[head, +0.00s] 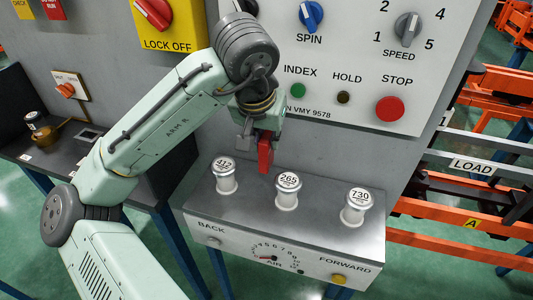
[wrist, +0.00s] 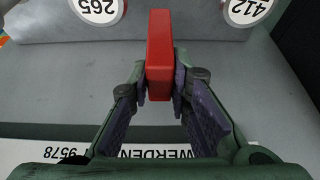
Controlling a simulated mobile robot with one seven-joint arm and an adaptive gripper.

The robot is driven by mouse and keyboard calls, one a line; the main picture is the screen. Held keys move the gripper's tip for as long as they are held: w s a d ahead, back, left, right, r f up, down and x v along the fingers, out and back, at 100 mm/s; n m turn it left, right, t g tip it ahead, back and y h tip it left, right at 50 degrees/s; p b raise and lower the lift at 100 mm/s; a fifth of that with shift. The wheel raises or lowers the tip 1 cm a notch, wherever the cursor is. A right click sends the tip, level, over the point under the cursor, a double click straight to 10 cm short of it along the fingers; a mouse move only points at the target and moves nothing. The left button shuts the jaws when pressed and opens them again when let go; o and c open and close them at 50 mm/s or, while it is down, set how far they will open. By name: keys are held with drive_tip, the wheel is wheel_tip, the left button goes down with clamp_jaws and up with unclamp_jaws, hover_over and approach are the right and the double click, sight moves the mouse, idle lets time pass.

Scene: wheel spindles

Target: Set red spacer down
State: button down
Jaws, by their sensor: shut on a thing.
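The red spacer (head: 265,152) is a red block held by my gripper (head: 262,136). In the wrist view the red spacer (wrist: 160,55) stands between the two fingertips of my gripper (wrist: 160,85), with a pad against each side. In the head view it hangs above the back part of the grey shelf top (head: 245,197), behind and between the spindles marked 412 (head: 224,178) and 265 (head: 288,192). Its lower end appears above the shelf, but the exact gap is hard to tell.
A third spindle marked 730 (head: 356,207) stands on the right of the shelf. The control panel (head: 330,95) with knobs and buttons rises behind. Bare shelf lies between the spindles. Orange racks (head: 450,210) stand at the right.

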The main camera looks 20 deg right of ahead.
sight(266, 159)
wheel_tip(266, 159, down, 5)
drive_tip(key=shift+a+p, duration=0.1)
drive_tip(key=shift+p, duration=0.2)
drive_tip(key=shift+w+f, duration=0.1)
drive_tip(key=shift+f, duration=0.35)
drive_tip(key=shift+f, duration=0.2)
drive_tip(key=c, duration=1.5)
unclamp_jaws()
